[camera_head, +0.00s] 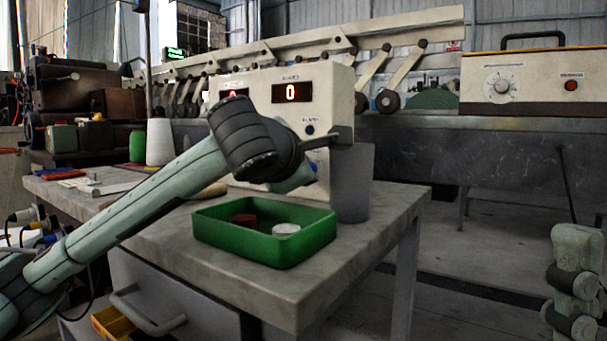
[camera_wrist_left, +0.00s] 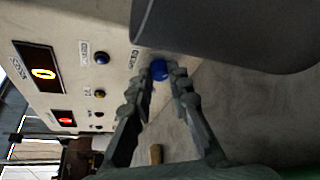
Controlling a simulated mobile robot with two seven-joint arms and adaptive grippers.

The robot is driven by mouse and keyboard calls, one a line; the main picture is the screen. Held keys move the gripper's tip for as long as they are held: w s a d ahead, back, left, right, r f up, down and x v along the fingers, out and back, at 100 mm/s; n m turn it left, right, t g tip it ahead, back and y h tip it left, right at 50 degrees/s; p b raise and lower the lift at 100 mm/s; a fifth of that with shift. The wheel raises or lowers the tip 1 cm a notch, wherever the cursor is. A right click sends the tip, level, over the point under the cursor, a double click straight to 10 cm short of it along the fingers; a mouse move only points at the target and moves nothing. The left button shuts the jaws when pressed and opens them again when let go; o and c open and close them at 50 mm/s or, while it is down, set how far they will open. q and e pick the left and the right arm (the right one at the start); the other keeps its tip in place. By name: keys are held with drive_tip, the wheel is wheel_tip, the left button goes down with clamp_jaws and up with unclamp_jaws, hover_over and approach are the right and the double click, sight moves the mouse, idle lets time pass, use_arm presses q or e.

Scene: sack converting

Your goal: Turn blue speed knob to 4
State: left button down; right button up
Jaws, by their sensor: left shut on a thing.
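In the left wrist view, a blue knob (camera_wrist_left: 161,71) sits low on the panel between the fingertips of my left gripper (camera_wrist_left: 163,74). The fingers are closed on its sides. A second, darker blue knob (camera_wrist_left: 101,58) sits apart on the same panel. The knobs' small labels are too blurred to read surely. In the head view my arm hides most of the panel's lower part and the gripper. My right gripper is not visible.
A green tray (camera_head: 265,256) with a red disc (camera_head: 243,220) and a white disc (camera_head: 286,229) stands below my left arm. A grey container (camera_head: 355,185) stands close right of the box. A white cone (camera_head: 160,142) stands at the back left. The table's right end is clear.

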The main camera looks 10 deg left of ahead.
use_arm(q)
drive_tip(key=shift+f, duration=0.1)
drive_tip(key=c, duration=1.4)
unclamp_jaws()
drive_tip(key=shift+s, duration=0.1)
drive_tip(key=v, duration=1.1)
drive_tip(key=shift+s, duration=0.4)
